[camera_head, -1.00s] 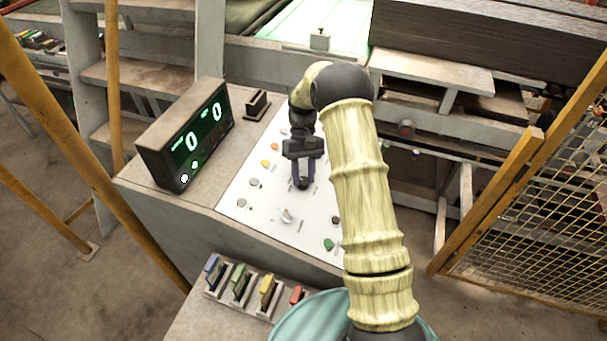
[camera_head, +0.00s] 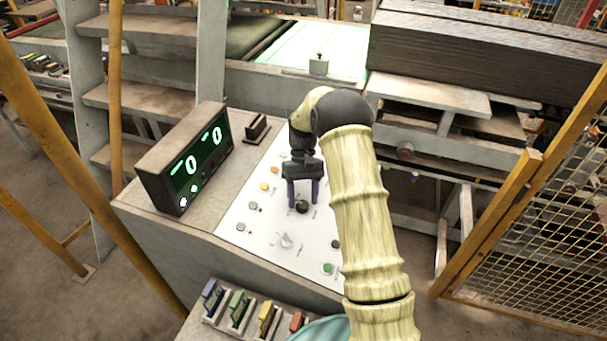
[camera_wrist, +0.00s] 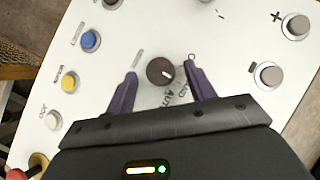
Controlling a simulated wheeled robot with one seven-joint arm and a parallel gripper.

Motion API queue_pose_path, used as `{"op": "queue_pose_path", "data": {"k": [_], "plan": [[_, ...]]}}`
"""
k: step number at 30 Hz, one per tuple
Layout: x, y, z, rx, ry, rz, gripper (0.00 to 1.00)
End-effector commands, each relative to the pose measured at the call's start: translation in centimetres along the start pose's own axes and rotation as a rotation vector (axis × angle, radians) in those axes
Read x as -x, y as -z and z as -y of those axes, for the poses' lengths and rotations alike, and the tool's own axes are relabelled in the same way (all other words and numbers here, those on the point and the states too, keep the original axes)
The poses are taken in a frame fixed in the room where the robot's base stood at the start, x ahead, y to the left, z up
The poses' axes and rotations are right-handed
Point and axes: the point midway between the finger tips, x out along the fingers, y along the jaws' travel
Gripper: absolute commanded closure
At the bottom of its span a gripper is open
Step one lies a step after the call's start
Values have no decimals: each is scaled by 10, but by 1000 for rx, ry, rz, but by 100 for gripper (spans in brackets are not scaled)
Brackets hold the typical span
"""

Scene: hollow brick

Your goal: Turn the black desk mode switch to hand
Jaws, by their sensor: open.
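The black mode switch (camera_head: 302,206) is a round knob on the white desk panel (camera_head: 262,224). In the wrist view the black knob (camera_wrist: 160,71) has a white pointer mark aimed to the lower right, toward lettering that reads like "AUTO". More lettering beside it is partly hidden by a finger. My gripper (camera_head: 303,198) is open above the panel. In the wrist view its two dark purple fingers (camera_wrist: 160,85) stand on either side of the knob, with gaps on both sides. I see no clear contact.
Blue (camera_wrist: 90,40) and yellow (camera_wrist: 70,82) buttons lie left of the knob, grey buttons (camera_wrist: 295,26) right. A display box (camera_head: 160,170) stands left of the panel.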

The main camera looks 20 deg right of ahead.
Motion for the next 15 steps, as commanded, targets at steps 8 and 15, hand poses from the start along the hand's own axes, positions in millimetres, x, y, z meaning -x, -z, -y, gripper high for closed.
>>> {"op": "queue_pose_path", "data": {"k": [8, 15], "plan": [[36, 2, -1, 0, -1, -5, 46], [72, 2, -1, 0, -1, -4, 46]]}}
